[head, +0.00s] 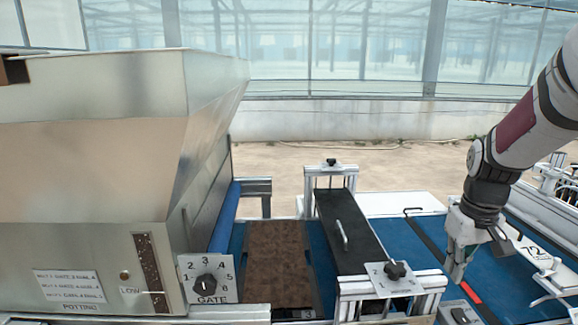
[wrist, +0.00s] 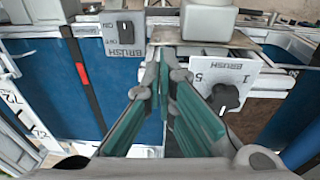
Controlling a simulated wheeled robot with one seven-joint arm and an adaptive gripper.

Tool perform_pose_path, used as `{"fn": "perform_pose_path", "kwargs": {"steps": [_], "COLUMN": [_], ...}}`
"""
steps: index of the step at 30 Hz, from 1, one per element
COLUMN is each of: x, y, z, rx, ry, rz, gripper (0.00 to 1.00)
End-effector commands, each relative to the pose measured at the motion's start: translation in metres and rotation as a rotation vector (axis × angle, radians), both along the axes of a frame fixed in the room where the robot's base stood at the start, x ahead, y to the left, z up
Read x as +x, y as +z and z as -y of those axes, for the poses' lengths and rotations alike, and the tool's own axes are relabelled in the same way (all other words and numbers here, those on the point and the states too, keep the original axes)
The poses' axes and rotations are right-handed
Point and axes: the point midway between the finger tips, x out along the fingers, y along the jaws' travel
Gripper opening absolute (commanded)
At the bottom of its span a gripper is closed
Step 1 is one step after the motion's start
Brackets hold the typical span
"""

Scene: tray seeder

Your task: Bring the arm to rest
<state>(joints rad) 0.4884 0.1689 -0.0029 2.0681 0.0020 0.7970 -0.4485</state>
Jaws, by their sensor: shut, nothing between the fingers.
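My gripper (head: 455,272) hangs from my arm at the right of the head view, pointing down over the machine's near right side. In the wrist view my gripper (wrist: 160,75) shows its two green-padded fingers, which come together at the tips with nothing between them. The tips are in front of the brush switch plate (wrist: 124,35) and the brush dial plate (wrist: 225,80). I cannot tell whether they touch anything.
A large metal hopper (head: 100,140) fills the left, with a gate dial (head: 206,286) beside it. A soil-filled tray (head: 278,265) lies on the blue belt. A black brush cover (head: 350,232) stands between metal brackets. A red-marked bar (head: 471,293) crosses the belt near my gripper.

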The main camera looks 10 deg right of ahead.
Motion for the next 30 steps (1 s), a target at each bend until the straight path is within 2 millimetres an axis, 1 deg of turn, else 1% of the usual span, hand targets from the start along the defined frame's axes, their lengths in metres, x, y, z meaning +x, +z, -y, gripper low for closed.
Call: {"fn": "perform_pose_path", "kwargs": {"steps": [1, 6, 11, 15, 18, 21, 24, 27, 30], "x": [-0.004, -0.023, -0.05, -0.078, -0.1, -0.12, -0.137, -0.148, -0.154], "y": [0.017, 0.058, 0.087, 0.105, 0.114, 0.118, 0.12, 0.12, 0.12], "z": [-0.017, -0.067, -0.11, -0.143, -0.163, -0.179, -0.19, -0.197, -0.2], "rx": [-0.011, -0.027, -0.029, -0.022, -0.011, 0.003, 0.017, 0.028, 0.034], "ry": [0.008, 0.019, 0.029, 0.038, 0.045, 0.049, 0.054, 0.055, 0.055], "rz": [0.027, 0.102, 0.176, 0.24, 0.287, 0.329, 0.361, 0.383, 0.393], "gripper": [0.0, 0.0, 0.0, 0.0, 0.0, 0.0, 0.0, 0.0, 0.0]}}
